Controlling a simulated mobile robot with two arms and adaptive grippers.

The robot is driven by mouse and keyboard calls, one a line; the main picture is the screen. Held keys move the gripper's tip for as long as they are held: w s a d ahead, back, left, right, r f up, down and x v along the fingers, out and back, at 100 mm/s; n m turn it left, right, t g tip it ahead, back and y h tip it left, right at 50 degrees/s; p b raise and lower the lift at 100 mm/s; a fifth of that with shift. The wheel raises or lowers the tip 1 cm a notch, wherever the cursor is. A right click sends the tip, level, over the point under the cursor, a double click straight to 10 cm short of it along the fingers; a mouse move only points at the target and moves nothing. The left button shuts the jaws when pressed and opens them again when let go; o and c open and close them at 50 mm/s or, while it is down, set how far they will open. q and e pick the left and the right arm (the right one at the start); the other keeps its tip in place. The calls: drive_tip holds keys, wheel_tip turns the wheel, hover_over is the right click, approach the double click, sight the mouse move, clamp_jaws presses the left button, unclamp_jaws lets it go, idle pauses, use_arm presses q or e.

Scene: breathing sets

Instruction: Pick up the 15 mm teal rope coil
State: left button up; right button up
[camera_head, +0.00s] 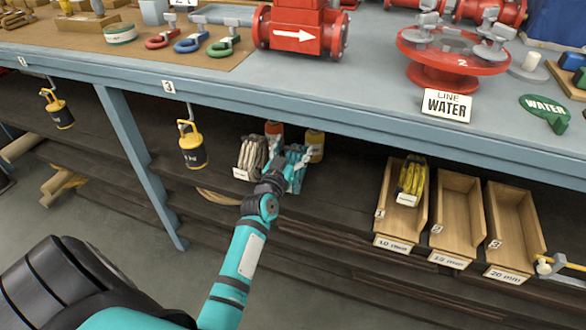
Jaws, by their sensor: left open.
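A teal rope coil (296,152) lies on the shelf under the bench, right of a beige rope coil (252,153). My left gripper (289,167) is open and reaches in at the teal coil, covering part of it. The fingers are small and overlap the coil, so I cannot tell whether they touch it. The coil's own label is not readable here. My right gripper is not in view.
An orange-red container (274,130) and a yellow one (315,145) stand behind the coils. Three wooden bins stand to the right; the left bin (393,228) holds a yellow coil (411,178). The bench edge (330,116) overhangs the shelf. A yellow padlock-like item (192,150) hangs left.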

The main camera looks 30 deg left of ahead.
use_arm(q)
drive_tip(key=shift+c, duration=0.4)
clamp_jaws()
drive_tip(key=shift+r, duration=0.1)
